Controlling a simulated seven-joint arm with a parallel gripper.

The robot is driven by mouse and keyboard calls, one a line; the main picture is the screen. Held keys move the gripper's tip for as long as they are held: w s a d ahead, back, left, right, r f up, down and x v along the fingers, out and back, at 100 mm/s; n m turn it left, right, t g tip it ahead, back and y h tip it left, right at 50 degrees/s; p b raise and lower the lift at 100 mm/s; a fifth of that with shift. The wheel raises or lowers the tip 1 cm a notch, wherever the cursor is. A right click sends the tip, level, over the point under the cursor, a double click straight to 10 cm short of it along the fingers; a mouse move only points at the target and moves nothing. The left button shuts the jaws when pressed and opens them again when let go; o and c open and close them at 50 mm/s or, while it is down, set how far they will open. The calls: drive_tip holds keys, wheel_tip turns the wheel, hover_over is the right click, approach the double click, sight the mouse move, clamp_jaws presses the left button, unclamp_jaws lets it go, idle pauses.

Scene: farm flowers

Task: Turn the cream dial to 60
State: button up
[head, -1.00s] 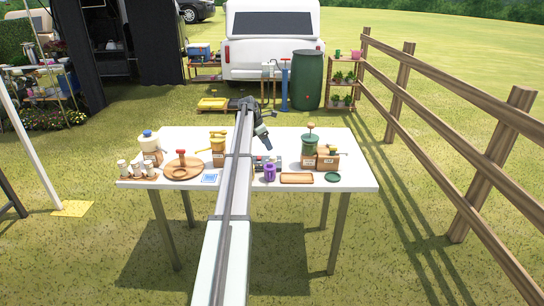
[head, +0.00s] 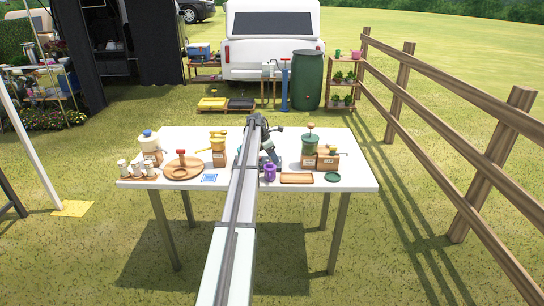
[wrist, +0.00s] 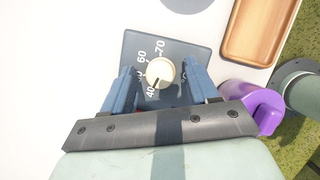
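The cream dial (wrist: 160,73) sits on a dark grey panel (wrist: 195,52) with white numbers in the wrist view. I can read 40, 60 and 70 around it. A dark mark on the dial points down and slightly left, close to the 40. My gripper (wrist: 156,80) is open, with one blue finger to the left of the dial and one to the right. Gaps show between the fingers and the dial. In the head view my gripper (head: 274,156) is low over the table's middle, and the dial cannot be made out there.
A purple mug-like object (wrist: 250,103) stands close to the right of my gripper; it also shows in the head view (head: 270,172). A wooden tray (head: 297,178) lies right of it. Brown boxes (head: 318,160) stand behind the tray. A blue-and-white card (head: 209,178) lies to the left.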

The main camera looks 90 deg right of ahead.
drive_tip(key=c, duration=1)
drive_tip(key=shift+o, duration=0.2)
drive_tip(key=shift+m, duration=0.4)
drive_tip(key=m, duration=0.1)
drive_tip(key=m+y, duration=0.1)
drive_tip(key=m, duration=0.1)
drive_tip(key=shift+w+d+y, duration=0.1)
drive_tip(key=shift+d+y, duration=0.1)
drive_tip(key=shift+y, duration=0.1)
drive_tip(key=m+y, duration=0.1)
drive_tip(key=m, duration=0.2)
drive_tip(key=shift+d+m, duration=0.1)
drive_tip(key=shift+m, duration=0.2)
drive_tip(key=m+y, duration=0.1)
drive_tip(key=m, duration=0.3)
drive_tip(key=shift+t+y, duration=0.3)
drive_tip(key=shift+y, duration=0.1)
drive_tip(key=shift+m+t+y, duration=0.5)
drive_tip(key=shift+m, duration=1.2)
